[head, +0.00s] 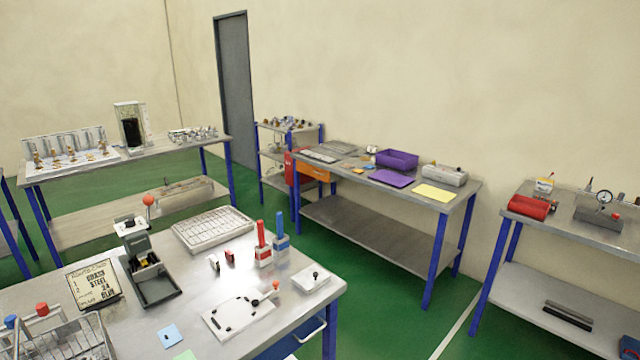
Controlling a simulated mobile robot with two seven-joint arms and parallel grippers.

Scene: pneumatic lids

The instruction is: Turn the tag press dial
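A dark grey-green press with a red ball on its lever (141,262) stands on the near metal table; it looks like the tag press. A pale top part with a dark centre (130,224) sits on its upper end; it may be the dial, but it is too small to tell, and no markings can be read. A handwritten card (93,284) stands left of the press. Neither of my grippers shows in the head view.
The near table (300,303) also holds a segmented tray (212,230), red and blue upright tools (264,247), a white plate with black pieces (238,316) and a wire rack (62,338). Green floor (395,290) lies between this table and the benches along the wall.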

